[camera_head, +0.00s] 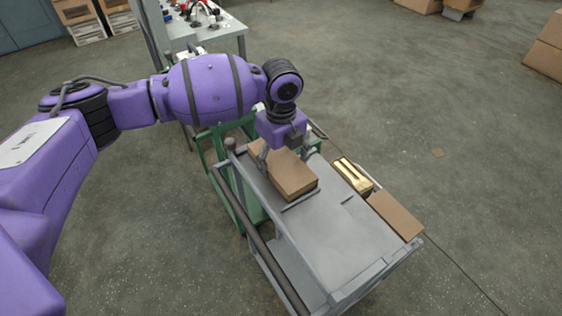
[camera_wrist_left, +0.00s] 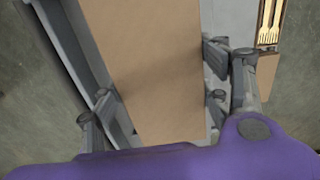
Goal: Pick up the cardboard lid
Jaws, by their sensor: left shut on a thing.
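The brown cardboard lid (camera_head: 293,181) lies on the far left part of the grey cart top, next to its left edge. In the left wrist view the lid (camera_wrist_left: 150,65) is a long brown panel running up between the fingers. My left gripper (camera_head: 284,153) reaches down over the lid's far end, one finger on each side. It is shut on the lid, and the wrist view shows the fingers (camera_wrist_left: 165,115) along its two long sides. The lid's far end is partly hidden by the gripper. My right gripper is not in view.
An open box with wooden utensils (camera_head: 352,174) sits at the cart's right side, with a brown cardboard piece (camera_head: 396,215) beside it. The grey cart top (camera_head: 345,240) is clear in front. A workbench (camera_head: 215,30) stands behind, and cardboard boxes (camera_head: 546,48) stand at far right.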

